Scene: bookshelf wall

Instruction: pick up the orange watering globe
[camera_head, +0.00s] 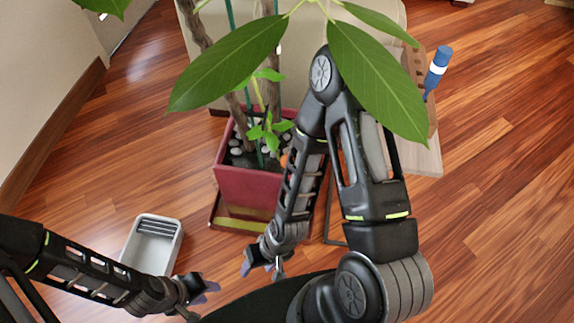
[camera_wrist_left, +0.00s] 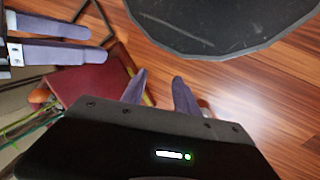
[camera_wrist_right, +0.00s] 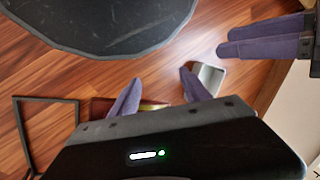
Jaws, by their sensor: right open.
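The orange watering globe (camera_head: 284,160) shows as a small orange patch at the right inner side of the red planter (camera_head: 240,185). Leaves and my right arm partly hide it. An orange patch, likely the globe (camera_wrist_left: 38,97), shows at the left of the left wrist view, beside the red planter (camera_wrist_left: 85,85). My right gripper (camera_head: 262,269) is open and empty, low in front of the planter. My left gripper (camera_head: 210,290) is open and empty, further left and nearer to me. Both are apart from the globe.
A plant with stems and large leaves (camera_head: 230,65) rises from the planter and overhangs the space. A grey tray (camera_head: 127,245) lies on the floor at left. A blue bottle-like object (camera_head: 438,65) stands behind right. Wooden floor (camera_head: 500,220) is clear at right.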

